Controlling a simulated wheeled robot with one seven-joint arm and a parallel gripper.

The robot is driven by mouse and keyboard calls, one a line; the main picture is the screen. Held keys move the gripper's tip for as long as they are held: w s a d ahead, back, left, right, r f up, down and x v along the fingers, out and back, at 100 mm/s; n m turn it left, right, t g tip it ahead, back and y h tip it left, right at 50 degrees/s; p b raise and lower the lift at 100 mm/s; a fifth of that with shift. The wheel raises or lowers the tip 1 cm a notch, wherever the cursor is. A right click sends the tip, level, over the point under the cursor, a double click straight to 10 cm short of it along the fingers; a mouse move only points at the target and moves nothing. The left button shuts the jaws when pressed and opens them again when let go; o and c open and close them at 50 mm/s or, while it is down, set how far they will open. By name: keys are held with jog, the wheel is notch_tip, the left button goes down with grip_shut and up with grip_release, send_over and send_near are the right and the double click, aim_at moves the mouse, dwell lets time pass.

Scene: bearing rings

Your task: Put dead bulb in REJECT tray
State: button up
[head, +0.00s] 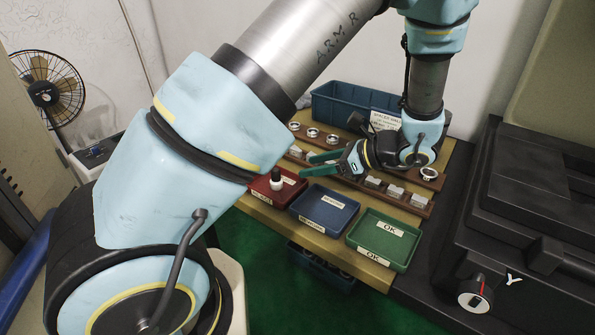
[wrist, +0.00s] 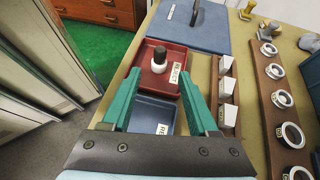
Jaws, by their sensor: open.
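The dead bulb, a small black-and-white piece (head: 276,180), stands upright inside the red REJECT tray (head: 262,197). In the wrist view the bulb (wrist: 159,62) shows in the tray, beyond and between my fingertips, with clear space around it. The red tray (wrist: 148,85) has a white label on its right side in that view. My gripper (head: 307,164) is open and empty, its green fingers pointing toward the red tray from the right. In the wrist view, my gripper (wrist: 159,76) has its two fingers spread wide, apart from the bulb.
A blue tray (head: 347,222) and a green OK tray (head: 405,262) stand right of the red one. Behind are wooden racks with several metal rings (head: 331,138) and grey blocks (head: 395,191). A blue bin (head: 330,108) stands at the back. A dark machine (head: 545,230) fills the right.

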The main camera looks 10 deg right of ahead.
jog(key=s+a+r+n+g+h, duration=0.1)
jog(key=a+n+h, duration=0.4)
jog(key=a+n, duration=0.6)
jog(key=s+a+r+n+g+h, duration=0.2)
jog(key=a+r+n+g+h, duration=0.2)
jog(key=a+n, duration=0.6)
jog(key=r+n+h, duration=0.1)
jog(key=n, duration=0.2)
jog(key=shift+s+a+r, duration=0.2)
jog(key=shift+a+r, duration=0.15)
jog(key=shift+r, duration=0.05)
jog(key=shift+r, duration=0.1)
